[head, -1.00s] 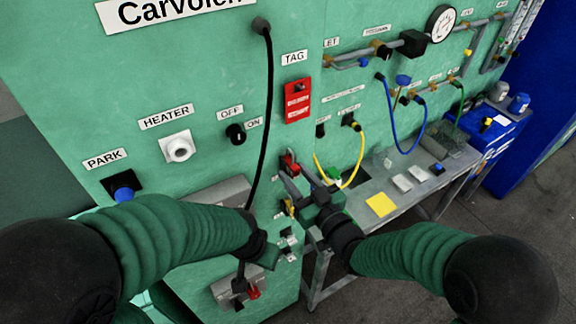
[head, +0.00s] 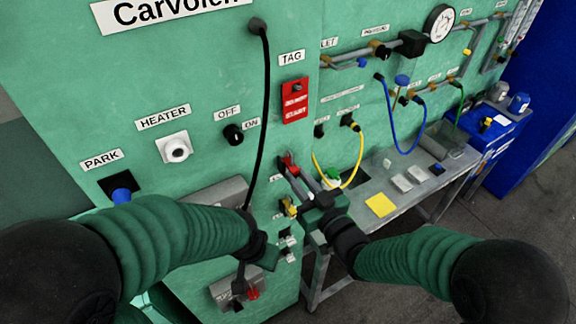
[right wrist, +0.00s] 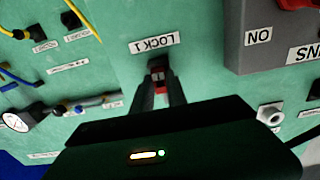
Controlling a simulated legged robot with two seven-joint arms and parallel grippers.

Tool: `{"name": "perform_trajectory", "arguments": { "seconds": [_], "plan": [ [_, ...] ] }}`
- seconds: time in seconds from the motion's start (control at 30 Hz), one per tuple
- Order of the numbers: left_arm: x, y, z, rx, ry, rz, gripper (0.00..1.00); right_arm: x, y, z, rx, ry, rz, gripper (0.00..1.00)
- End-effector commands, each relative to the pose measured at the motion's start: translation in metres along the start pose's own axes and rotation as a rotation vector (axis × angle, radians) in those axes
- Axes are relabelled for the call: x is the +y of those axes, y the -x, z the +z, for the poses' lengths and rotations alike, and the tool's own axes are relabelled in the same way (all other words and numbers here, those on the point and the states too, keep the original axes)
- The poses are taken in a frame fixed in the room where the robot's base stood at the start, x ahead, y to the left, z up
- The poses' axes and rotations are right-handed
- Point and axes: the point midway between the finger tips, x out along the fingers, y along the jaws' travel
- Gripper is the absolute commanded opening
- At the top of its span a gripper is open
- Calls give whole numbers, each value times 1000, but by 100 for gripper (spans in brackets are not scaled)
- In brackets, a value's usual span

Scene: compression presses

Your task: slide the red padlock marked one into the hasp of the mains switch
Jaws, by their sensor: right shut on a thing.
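The red padlock (head: 289,163) sits at the panel under the LOCK 1 label, which reads in the right wrist view. My right gripper (head: 287,168) is shut on it; in the right wrist view the red body (right wrist: 159,84) shows between the fingertips. The padlock's shackle and number cannot be made out. The mains switch is a grey box (head: 218,192), largely hidden by my left arm; the right wrist view shows its corner (right wrist: 243,40), an ON label and some red. Its hasp is not clear. My left gripper (head: 268,258) is low by the panel; its fingers are not clear.
A yellow item (head: 289,207) is on the panel just below my right fingers. A black cable (head: 267,110) hangs down the panel. A lower grey box (head: 226,291) is under my left arm. A metal bench (head: 411,190) with a yellow note stands right.

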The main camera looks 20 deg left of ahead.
Motion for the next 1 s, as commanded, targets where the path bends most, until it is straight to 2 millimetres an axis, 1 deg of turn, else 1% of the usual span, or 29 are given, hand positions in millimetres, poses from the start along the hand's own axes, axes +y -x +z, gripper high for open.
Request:
{"name": "perform_trajectory", "arguments": {
  "seconds": [0.8,1.0],
  "plan": [
    [0,-5,1,0,0,0,36,-1,24,1,-1,0,-2,0],
    [0,-5,1,0,0,0,36,0,26,0,0,0,-2,0]
  ]
}}
